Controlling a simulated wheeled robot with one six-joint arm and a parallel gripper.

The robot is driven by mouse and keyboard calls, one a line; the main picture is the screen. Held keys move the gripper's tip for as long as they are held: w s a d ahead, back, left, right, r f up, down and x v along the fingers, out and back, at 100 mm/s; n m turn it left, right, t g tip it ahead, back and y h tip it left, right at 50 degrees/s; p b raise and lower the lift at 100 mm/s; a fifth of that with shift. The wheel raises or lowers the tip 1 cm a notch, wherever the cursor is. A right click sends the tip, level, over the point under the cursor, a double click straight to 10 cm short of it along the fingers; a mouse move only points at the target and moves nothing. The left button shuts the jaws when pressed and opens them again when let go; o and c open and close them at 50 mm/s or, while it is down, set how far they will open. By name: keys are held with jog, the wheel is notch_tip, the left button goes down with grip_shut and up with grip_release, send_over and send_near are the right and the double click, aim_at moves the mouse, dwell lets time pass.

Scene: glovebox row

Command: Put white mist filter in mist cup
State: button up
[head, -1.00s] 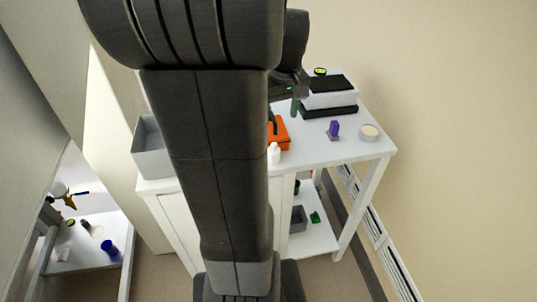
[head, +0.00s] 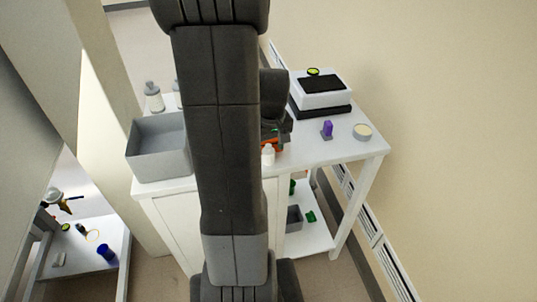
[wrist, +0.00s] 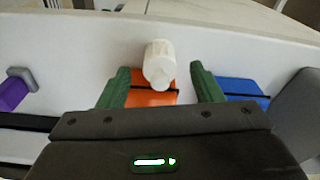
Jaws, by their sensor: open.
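A small white ribbed piece (wrist: 160,62), which may be the white mist filter, stands on the white table; it also shows in the head view (head: 268,154). My gripper (wrist: 162,85) is open, and its green fingers appear either side of the white piece in the wrist view. The piece seems just beyond the fingertips; contact is not visible. In the head view my arm mostly hides the gripper. I cannot identify the mist cup for sure; a round cream-topped dish (head: 362,131) sits near the table's right edge.
An orange box (wrist: 150,98) lies by the white piece, with a blue box (wrist: 240,90) to its right. A purple item (head: 327,129) has a grey base. A grey bin (head: 158,150) stands left; a black-topped white device (head: 321,84) stands at the back.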

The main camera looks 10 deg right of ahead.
jog(key=c, duration=1.1)
jog(key=shift+c, duration=0.2)
